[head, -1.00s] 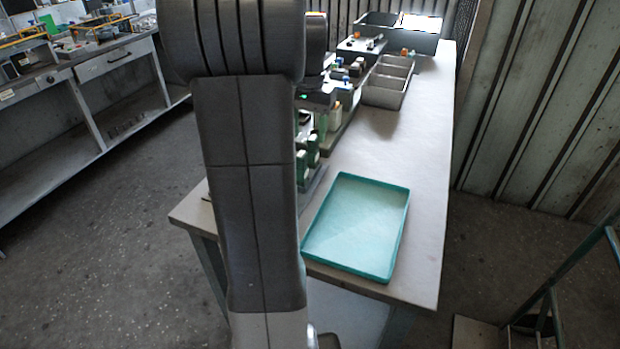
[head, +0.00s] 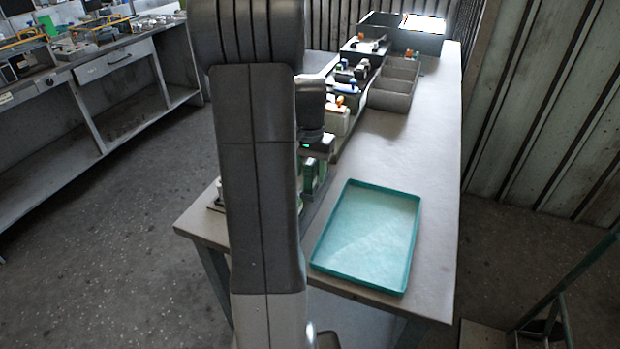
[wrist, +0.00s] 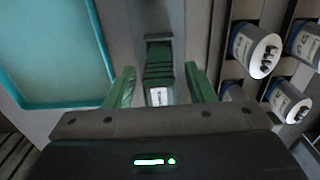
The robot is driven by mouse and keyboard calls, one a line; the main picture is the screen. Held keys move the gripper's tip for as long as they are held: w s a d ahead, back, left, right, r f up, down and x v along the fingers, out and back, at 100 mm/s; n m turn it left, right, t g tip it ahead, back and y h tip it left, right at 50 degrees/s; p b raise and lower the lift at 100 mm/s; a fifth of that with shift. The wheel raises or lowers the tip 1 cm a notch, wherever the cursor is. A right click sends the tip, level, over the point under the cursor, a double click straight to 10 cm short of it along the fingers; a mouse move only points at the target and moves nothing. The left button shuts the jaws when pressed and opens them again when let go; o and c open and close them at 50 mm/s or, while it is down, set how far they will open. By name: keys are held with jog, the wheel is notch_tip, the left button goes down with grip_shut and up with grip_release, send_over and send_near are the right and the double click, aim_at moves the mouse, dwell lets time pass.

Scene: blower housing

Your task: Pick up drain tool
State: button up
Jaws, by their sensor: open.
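In the wrist view, a dark green block-like thing with a white label (wrist: 159,72) lies between my two green fingers. I take it to be the drain tool, but the view does not make this sure. My gripper (wrist: 161,85) is open, with one finger on each side of it and a visible gap at both sides. In the head view, my gripper (head: 312,178) is low at the left side of the bench, partly hidden by my arm. The tool cannot be told apart from the green fingers there.
An empty teal tray (head: 413,240) lies on the bench (head: 435,160) to the right. White cylinders with dark pins (wrist: 262,50) stand close right of the fingers in the wrist view. Grey bins (head: 392,101) and small parts stand farther back. The right bench strip is clear.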

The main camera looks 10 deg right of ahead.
jog(key=shift+c, duration=0.4)
jog(key=c, duration=0.8)
jog(key=shift+r, duration=0.15)
